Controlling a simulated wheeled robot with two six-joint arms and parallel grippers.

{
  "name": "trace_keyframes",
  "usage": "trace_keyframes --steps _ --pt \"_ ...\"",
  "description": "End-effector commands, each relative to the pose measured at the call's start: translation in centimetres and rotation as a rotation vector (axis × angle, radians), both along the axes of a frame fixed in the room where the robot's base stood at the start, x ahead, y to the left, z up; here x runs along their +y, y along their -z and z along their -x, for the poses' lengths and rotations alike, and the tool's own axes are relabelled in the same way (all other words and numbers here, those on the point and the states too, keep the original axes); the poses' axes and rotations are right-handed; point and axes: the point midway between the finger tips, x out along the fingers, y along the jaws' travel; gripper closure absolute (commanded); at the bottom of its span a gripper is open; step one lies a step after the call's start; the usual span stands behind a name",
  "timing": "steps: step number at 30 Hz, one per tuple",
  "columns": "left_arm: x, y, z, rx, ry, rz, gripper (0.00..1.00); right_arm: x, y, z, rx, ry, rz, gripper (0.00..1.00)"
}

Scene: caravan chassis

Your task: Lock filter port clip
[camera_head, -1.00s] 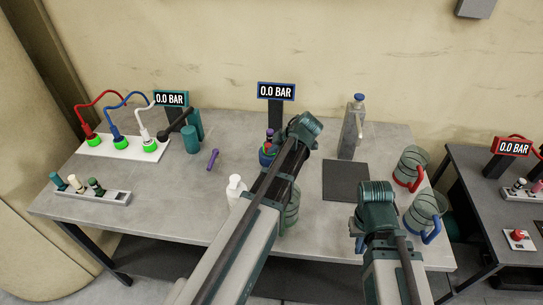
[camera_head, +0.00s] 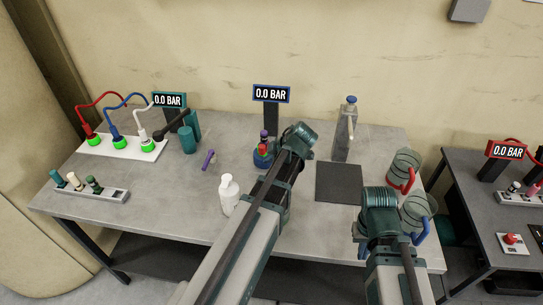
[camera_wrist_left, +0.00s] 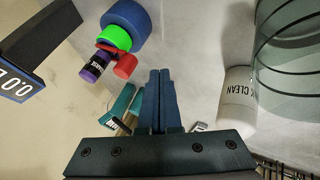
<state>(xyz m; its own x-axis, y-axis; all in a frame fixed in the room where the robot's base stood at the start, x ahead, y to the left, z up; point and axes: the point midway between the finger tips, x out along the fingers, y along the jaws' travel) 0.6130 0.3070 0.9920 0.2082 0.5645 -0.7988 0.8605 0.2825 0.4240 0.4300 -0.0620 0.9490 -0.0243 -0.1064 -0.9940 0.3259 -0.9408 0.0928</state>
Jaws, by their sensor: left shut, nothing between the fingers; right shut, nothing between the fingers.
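A blue unit with red and green parts (camera_head: 263,154) stands below the middle display, partly behind my left arm. In the left wrist view it shows as a blue cylinder (camera_wrist_left: 126,20), a green ring (camera_wrist_left: 115,37), a red cylinder (camera_wrist_left: 125,66) and a purple labelled piece (camera_wrist_left: 94,66). I cannot tell which part is the filter port clip. My right gripper (camera_head: 363,247) is shut, low at the table's front right.
A purple piece (camera_head: 208,160) lies on the table. A dark mat (camera_head: 341,181) and clear jugs (camera_head: 402,171) are at right. The left front tabletop is fairly clear.

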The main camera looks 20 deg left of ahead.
Motion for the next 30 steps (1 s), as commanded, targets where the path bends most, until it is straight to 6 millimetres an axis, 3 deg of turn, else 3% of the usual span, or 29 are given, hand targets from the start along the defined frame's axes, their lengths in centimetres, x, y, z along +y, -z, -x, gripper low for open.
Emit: trace_keyframes --steps 18,30 --pt "-4.8 -7.3 1.7 0.001 0.001 0.000 1.00 0.0 -7.3 0.0 0.000 -0.002 0.000 1.00" --pt "-5.4 -7.6 1.9 0.001 0.000 0.000 1.00 0.0 -7.6 0.0 0.000 -0.002 0.000 1.00"
